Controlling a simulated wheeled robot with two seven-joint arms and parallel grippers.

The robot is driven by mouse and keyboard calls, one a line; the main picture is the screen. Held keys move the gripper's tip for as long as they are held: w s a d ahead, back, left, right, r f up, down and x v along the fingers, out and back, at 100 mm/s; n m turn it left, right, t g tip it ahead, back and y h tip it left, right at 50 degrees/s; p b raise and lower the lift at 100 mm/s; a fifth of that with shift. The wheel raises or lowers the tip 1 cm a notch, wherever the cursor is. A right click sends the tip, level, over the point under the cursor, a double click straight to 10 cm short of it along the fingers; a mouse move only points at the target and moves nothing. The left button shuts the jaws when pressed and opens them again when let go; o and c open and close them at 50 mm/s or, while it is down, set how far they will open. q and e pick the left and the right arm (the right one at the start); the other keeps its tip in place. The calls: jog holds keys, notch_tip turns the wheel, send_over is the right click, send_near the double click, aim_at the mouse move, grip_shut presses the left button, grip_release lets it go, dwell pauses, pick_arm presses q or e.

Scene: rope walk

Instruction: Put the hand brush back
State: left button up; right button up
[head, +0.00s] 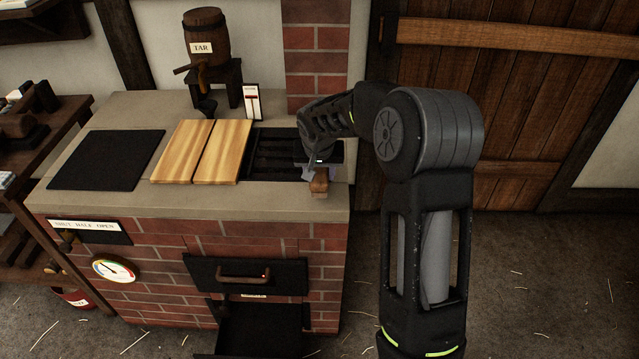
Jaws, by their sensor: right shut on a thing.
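My right gripper (321,166) reaches in over the right end of the brick counter, its arm coming from the right foreground. It is shut on a small brown wooden piece (320,185), which looks like the hand brush's handle or block. Most of this thing is hidden by the gripper, and a pale grey part shows beside the fingers. It is over the counter's right front part, beside the dark slatted recess (268,160). I cannot tell whether it touches the counter top. My left gripper is not in view.
Two light wooden boards (222,152) and a black plate (107,160) lie on the counter (190,199). A tar barrel (204,38) on a stand and a small sign (252,102) are behind.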

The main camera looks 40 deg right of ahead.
notch_tip(320, 180, down, 4)
jog(key=shift+f, duration=0.1)
jog(key=shift+f, duration=0.15)
jog(key=o, duration=1.3)
